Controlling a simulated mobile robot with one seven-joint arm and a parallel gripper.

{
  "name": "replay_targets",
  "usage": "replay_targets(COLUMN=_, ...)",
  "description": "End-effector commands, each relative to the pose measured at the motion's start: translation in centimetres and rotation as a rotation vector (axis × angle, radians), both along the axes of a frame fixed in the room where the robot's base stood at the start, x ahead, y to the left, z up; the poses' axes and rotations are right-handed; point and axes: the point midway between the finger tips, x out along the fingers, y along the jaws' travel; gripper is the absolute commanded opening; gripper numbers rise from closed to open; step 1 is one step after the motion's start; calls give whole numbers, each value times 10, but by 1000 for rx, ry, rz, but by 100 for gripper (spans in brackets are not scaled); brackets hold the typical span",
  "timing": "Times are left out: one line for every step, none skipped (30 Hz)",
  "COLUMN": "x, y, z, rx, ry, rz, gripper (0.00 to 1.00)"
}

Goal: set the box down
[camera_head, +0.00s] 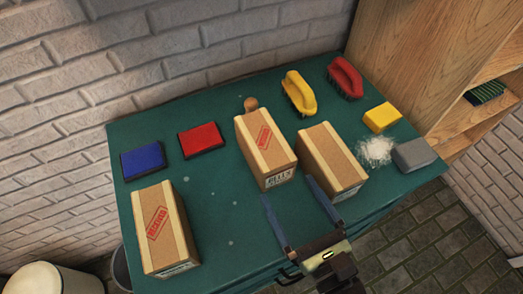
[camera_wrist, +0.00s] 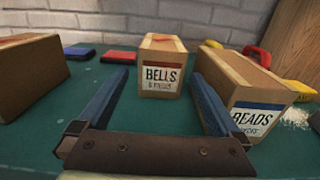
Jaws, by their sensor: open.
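Three cardboard boxes stand upright on the green table (camera_head: 225,225). The middle box (camera_head: 264,150) has a red stamp on top, and its label reads BELLS in the wrist view (camera_wrist: 160,77). The right box (camera_head: 331,160) is labelled BEADS in the wrist view (camera_wrist: 232,80). The left box (camera_head: 162,232) stands apart near the table's left front; its label is not readable. My gripper (camera_head: 288,186) is open and empty, its fingers spread in front of the BELLS box. Its right finger is close to the BEADS box; I cannot tell whether they touch.
Blue (camera_head: 142,160) and red (camera_head: 200,140) blocks lie at the back left. Yellow (camera_head: 299,92) and red (camera_head: 345,76) brushes stand at the back. A yellow block (camera_head: 382,117), white powder (camera_head: 376,150) and a grey block (camera_head: 411,154) lie right. Bare table separates the left and middle boxes.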

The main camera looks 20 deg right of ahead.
Motion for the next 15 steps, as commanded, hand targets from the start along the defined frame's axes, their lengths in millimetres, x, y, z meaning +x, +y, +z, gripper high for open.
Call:
replay_targets(x=6, y=-1, z=1, rx=8, ry=-5, rz=-2, gripper=100)
replay_targets(x=10, y=-1, z=2, rx=9, ry=-5, rz=-2, gripper=100)
replay_targets(x=18, y=0, z=2, rx=8, ry=-6, rz=1, gripper=100)
replay_targets(x=24, y=0, z=3, rx=8, ry=-7, rz=1, gripper=100)
replay_targets(x=30, y=1, z=3, rx=6, ry=-6, rz=1, gripper=100)
replay_targets(x=38, y=1, z=3, rx=7, ry=-6, rz=1, gripper=100)
replay_targets(x=44, y=1, z=3, rx=5, ry=-6, rz=1, gripper=100)
replay_targets(x=49, y=1, z=2, rx=4, ry=-5, rz=2, gripper=100)
replay_targets(x=56, y=2, z=2, rx=5, ry=-5, rz=1, gripper=100)
replay_targets(x=60, y=2, z=2, rx=5, ry=-5, rz=1, gripper=100)
replay_targets(x=64, y=2, z=1, rx=5, ry=-4, rz=2, gripper=100)
replay_targets(x=68, y=2, z=1, rx=5, ry=-3, rz=2, gripper=100)
replay_targets(x=70, y=2, z=1, rx=5, ry=-3, rz=1, gripper=100)
replay_targets(x=72, y=2, z=1, rx=5, ry=-3, rz=1, gripper=100)
replay_targets(x=74, y=2, z=1, rx=4, ry=-3, rz=1, gripper=100)
